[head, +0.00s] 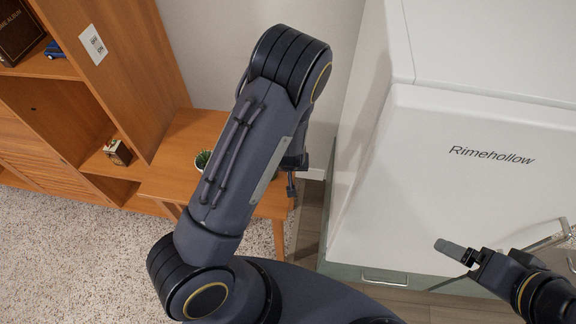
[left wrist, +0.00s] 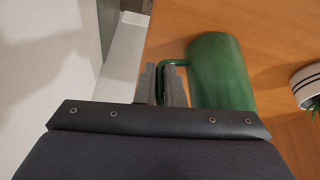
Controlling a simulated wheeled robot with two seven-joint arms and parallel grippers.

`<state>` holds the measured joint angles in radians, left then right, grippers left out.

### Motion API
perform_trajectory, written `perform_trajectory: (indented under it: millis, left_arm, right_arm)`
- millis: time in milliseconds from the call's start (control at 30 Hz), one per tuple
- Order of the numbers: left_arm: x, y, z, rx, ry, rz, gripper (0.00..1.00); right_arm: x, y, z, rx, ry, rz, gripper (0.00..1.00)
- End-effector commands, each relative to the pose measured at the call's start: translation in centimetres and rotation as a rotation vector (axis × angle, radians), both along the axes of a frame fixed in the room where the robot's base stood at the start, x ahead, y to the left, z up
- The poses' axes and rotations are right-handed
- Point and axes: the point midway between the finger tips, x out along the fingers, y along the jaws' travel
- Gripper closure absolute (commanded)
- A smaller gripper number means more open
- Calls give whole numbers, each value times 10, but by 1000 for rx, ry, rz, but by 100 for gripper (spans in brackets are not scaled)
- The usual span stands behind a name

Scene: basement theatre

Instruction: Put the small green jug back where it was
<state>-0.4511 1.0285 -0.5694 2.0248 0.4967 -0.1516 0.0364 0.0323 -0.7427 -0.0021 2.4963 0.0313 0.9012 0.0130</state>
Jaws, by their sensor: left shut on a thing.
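The green jug (left wrist: 222,72) shows in the left wrist view, close to the wooden surface (left wrist: 272,28). My left gripper (left wrist: 171,86) is shut on its handle (left wrist: 172,63). I cannot tell whether the jug's base touches the wood. In the head view my left arm hides the jug, and only a small part of my left gripper (head: 291,186) shows at the right end of the wooden unit. My right gripper (head: 458,252) is in front of the white appliance, away from the jug; its opening is unclear.
A potted plant (head: 203,160) stands on the low wooden top (head: 185,140); its striped pot (left wrist: 308,85) is right of the jug in the left wrist view. A small box (head: 118,152) sits on a shelf. The white appliance marked Rimehollow (head: 440,190) fills the right side.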

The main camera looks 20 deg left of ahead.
Motion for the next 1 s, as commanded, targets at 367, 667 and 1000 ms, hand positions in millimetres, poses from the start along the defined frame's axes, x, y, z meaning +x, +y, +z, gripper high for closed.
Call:
perform_trajectory:
  millis: [367, 667, 1000]
  left_arm:
    - [0, 0, -3, 1, 0, 0, 70]
    - [-2, -1, 8, 1, -1, -1, 70]
    - [-27, -13, 74, 0, -3, -5, 70]
  right_arm:
    - [0, 0, -3, 0, 0, 0, 11]
    - [0, 0, 2, 0, 0, 0, 11]
    - [0, 0, 12, 0, 0, 0, 11]
